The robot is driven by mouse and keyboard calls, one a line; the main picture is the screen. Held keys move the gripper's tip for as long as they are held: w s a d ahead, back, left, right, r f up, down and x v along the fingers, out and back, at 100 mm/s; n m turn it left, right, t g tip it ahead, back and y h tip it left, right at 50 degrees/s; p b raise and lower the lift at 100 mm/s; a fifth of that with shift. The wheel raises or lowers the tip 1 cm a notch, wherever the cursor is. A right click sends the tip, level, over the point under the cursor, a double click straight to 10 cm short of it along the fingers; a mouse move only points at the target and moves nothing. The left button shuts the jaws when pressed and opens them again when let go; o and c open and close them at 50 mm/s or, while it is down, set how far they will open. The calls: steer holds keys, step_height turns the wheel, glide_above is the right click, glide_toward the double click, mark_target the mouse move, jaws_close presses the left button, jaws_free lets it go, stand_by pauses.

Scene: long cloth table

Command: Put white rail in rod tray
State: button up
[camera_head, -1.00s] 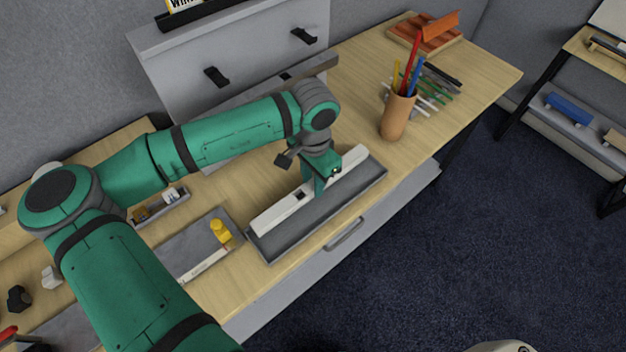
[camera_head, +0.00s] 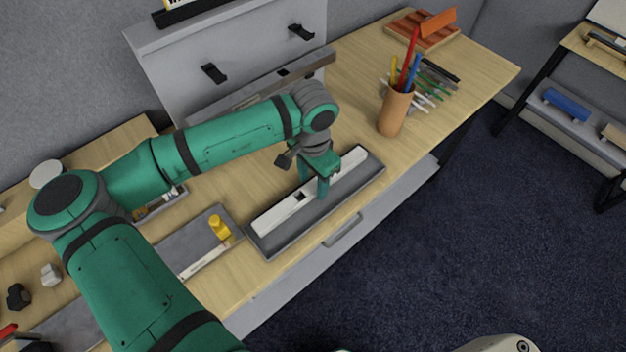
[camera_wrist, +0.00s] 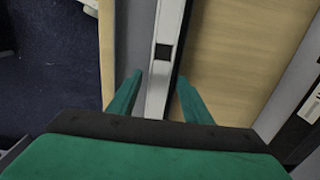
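The white rail (camera_head: 283,213) is a long white bar with a dark square opening. It lies lengthwise in the rod tray (camera_head: 312,218), a long shallow grey tray near the table's front edge, along the tray's back side. My gripper (camera_head: 316,182) is over the middle of the rail, pointing down. In the wrist view, my gripper's two green fingers (camera_wrist: 160,76) are spread on either side of the rail (camera_wrist: 157,88), with gaps to it. The tray's grey floor (camera_wrist: 131,40) shows beside it. My gripper hides part of the rail in the head view.
A brown pen cup (camera_head: 394,112) with pens stands beyond the tray's right end. A grey plate with a yellow piece (camera_head: 219,228) lies left of the tray. A grey panel with black hooks (camera_head: 214,74) stands behind. Bare wood separates the tray and cup.

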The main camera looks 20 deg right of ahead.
mark_target(313, 186)
step_height(313, 186, up, 13)
steer(key=shift+r, duration=0.15)
stand_by(0.6)
